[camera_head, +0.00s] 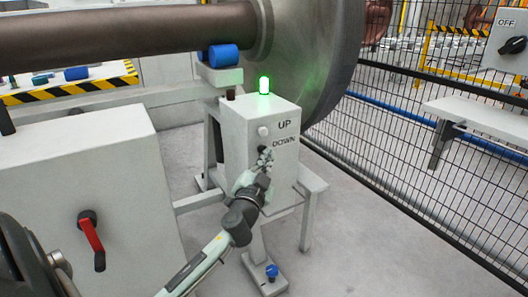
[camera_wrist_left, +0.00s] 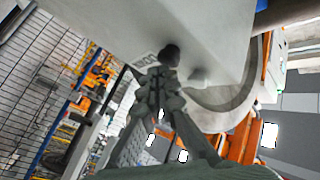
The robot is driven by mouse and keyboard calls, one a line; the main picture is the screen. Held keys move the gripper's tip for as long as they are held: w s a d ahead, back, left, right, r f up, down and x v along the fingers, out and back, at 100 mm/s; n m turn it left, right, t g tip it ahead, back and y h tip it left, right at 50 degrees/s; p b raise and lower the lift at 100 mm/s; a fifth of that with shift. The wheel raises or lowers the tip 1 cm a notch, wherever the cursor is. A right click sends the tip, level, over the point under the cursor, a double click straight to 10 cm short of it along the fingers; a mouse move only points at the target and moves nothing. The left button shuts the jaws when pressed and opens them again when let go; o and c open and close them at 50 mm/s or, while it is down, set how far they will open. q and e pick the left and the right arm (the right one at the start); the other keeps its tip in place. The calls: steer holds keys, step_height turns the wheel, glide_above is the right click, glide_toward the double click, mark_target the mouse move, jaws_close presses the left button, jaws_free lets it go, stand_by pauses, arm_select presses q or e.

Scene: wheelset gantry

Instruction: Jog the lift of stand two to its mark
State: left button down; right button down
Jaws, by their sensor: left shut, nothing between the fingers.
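A pale control box (camera_head: 235,135) on a stand carries a white button (camera_head: 263,131) beside the word UP and a black button (camera_head: 262,149) beside the word DOWN. A green lamp (camera_head: 264,85) glows on its top. My left gripper (camera_head: 265,160) is shut and empty, its tips right at the DOWN button. In the left wrist view the shut fingertips (camera_wrist_left: 161,72) sit close to the black button (camera_wrist_left: 170,55), and the pale button (camera_wrist_left: 197,75) is beside it. I cannot tell whether the tips touch the button. My right gripper is not in view.
Above the box, blue rollers (camera_head: 220,55) sit beneath a brown axle (camera_head: 130,28) with a large grey wheel (camera_head: 325,60). A grey cabinet with a red handle (camera_head: 91,237) stands at left. A mesh fence (camera_head: 440,130) runs along the right. Floor between is free.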

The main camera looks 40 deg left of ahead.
arm_select(q)
steer(key=shift+s+d, duration=0.2)
steer(key=shift+d, duration=0.3)
steer(key=shift+s+d+b, duration=0.1)
steer(key=shift+s+d, duration=0.2)
steer(key=shift+d, duration=0.5)
steer(key=shift+s+d+b, duration=0.15)
steer(key=shift+s+d, duration=0.2)
steer(key=shift+d, duration=0.4)
steer(key=shift+s+d+b, duration=0.1)
steer(key=shift+s+d, duration=0.2)
steer(key=shift+d, duration=0.5)
